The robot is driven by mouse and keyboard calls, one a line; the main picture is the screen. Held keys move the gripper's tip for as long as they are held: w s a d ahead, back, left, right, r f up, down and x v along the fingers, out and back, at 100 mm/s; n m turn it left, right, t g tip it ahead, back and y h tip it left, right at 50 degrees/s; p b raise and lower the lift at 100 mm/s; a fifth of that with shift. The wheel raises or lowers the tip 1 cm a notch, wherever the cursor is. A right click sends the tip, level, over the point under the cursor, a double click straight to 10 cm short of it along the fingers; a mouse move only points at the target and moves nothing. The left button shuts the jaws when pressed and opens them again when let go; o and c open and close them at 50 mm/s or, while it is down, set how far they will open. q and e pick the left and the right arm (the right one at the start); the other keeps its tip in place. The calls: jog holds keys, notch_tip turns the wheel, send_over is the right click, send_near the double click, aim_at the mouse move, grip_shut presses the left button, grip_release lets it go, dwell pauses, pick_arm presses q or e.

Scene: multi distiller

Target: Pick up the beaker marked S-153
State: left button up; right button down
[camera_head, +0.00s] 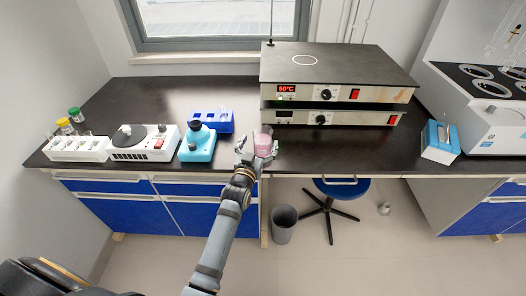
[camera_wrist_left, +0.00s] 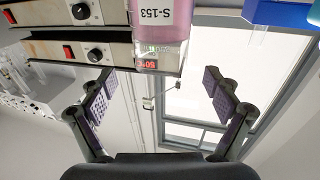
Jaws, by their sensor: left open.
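The beaker marked S-153 (camera_wrist_left: 160,38) holds a pink liquid. Its white label faces the camera at the top middle of the left wrist view. In the head view the beaker (camera_head: 264,146) stands at the front edge of the dark bench. My left gripper (camera_head: 258,152) is right beside it at the bench edge. In the left wrist view my left gripper (camera_wrist_left: 158,98) is open, its purple-padded fingers spread wide, with the beaker beyond the fingertips and nothing held. Part of the beaker is cut off by the frame. My right gripper is not in view.
A stacked hot plate (camera_head: 340,92) with a red display stands right of the beaker. A blue rack (camera_head: 212,122), a teal device (camera_head: 196,146), a white stirrer (camera_head: 142,143) and a white rack (camera_head: 76,150) line the bench to the left. Bench is bare right of the beaker's front edge.

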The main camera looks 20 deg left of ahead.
aim_at(263, 132)
pick_arm(q)
jog(key=shift+w, duration=0.2)
jog(key=w+b, duration=0.4)
jog(key=shift+w+a+f, duration=0.15)
jog(key=shift+w+a, duration=0.05)
jog(key=shift+w, duration=0.4)
jog(key=shift+s+r, duration=0.1)
jog(key=shift+r, duration=0.15)
jog(key=shift+c, duration=0.9)
grip_shut()
